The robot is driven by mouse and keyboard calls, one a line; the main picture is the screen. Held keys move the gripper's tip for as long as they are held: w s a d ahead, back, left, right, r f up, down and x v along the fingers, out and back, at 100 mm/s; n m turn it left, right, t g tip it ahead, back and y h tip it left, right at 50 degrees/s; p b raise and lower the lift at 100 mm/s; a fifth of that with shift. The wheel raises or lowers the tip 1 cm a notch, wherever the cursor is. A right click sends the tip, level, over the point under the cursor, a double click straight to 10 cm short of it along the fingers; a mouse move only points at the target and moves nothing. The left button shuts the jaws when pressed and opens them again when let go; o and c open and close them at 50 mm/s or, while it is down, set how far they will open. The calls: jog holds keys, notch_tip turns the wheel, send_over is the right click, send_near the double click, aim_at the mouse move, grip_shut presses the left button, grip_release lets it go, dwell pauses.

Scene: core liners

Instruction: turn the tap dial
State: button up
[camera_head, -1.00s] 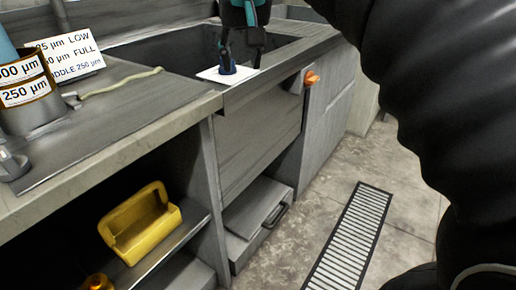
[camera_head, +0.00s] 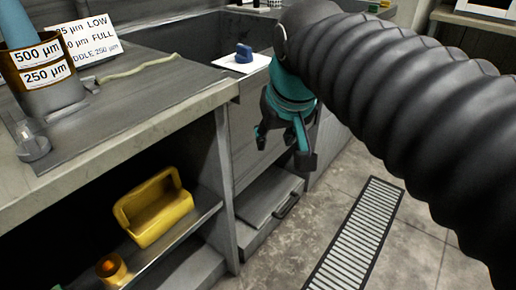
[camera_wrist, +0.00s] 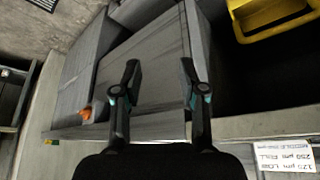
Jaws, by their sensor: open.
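An orange dial (camera_wrist: 87,114) on the cabinet front shows at the left of the wrist view, outside the left finger; I take it for the tap dial. In the head view it is hidden behind my arm. My gripper (camera_head: 283,148) is open and empty, hanging in front of the grey panel below the sink, fingers pointing down. In the wrist view the fingers (camera_wrist: 160,68) are spread over the grey panel (camera_wrist: 155,85), apart from the dial.
A yellow open bin (camera_head: 155,212) and an orange-brown cup (camera_head: 111,269) are on the shelf below the counter. A labelled cup (camera_head: 48,90) and sign (camera_head: 92,40) stand on the counter at left. A floor grate (camera_head: 355,240) lies at the cabinet's right.

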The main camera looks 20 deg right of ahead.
jog(key=s+f, duration=0.4)
jog(key=f, duration=0.3)
jog(key=shift+s+f, duration=0.35)
jog(key=shift+s, duration=0.05)
